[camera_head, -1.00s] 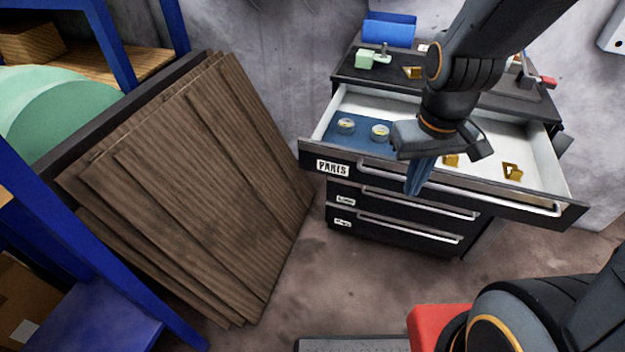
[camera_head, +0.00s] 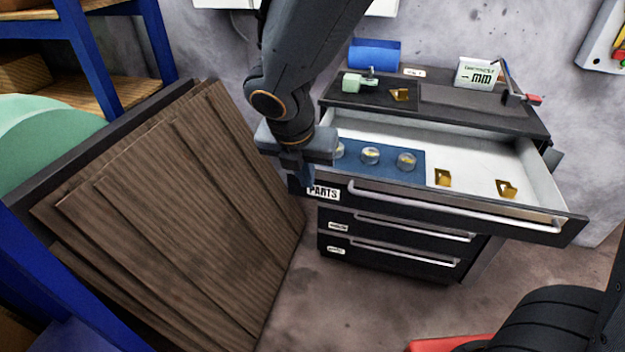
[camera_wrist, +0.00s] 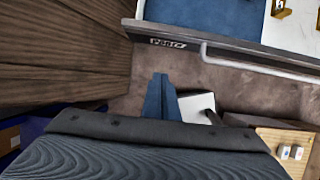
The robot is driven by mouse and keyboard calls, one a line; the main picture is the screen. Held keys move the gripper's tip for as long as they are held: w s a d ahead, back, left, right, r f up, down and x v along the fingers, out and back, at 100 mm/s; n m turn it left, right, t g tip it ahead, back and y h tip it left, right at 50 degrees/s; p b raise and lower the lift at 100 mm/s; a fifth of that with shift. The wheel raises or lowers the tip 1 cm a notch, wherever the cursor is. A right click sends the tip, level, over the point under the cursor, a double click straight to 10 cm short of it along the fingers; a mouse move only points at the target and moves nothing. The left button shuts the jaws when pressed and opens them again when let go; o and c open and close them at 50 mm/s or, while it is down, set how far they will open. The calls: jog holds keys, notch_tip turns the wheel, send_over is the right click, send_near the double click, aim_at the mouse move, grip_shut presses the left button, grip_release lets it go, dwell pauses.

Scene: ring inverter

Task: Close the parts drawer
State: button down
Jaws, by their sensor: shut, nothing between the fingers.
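The parts drawer (camera_head: 470,209) is the top drawer of a black cabinet and is pulled out, with a "PARTS" label and a long silver handle (camera_head: 450,208). Its front also shows in the wrist view (camera_wrist: 240,50). Inside lie a blue mat (camera_head: 390,163) with several small round parts and two gold brackets (camera_head: 443,178). My gripper (camera_head: 306,180) is shut and empty, at the left end of the drawer front near the label. In the wrist view its fingers (camera_wrist: 161,95) point toward the front, below the label, with floor showing between.
Brown wooden panels (camera_head: 190,210) lean close to the left of my gripper. Two lower drawers (camera_head: 400,232) are shut.

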aim_at(317, 183)
jog(key=x, duration=0.3)
jog(key=w+x, duration=0.1)
jog(key=x, duration=0.2)
jog(key=w+d+r+b+x, duration=0.1)
jog(key=x, duration=0.3)
jog(key=shift+w+d+f, duration=0.1)
jog(key=shift+w, duration=0.55)
jog(key=shift+w, duration=0.1)
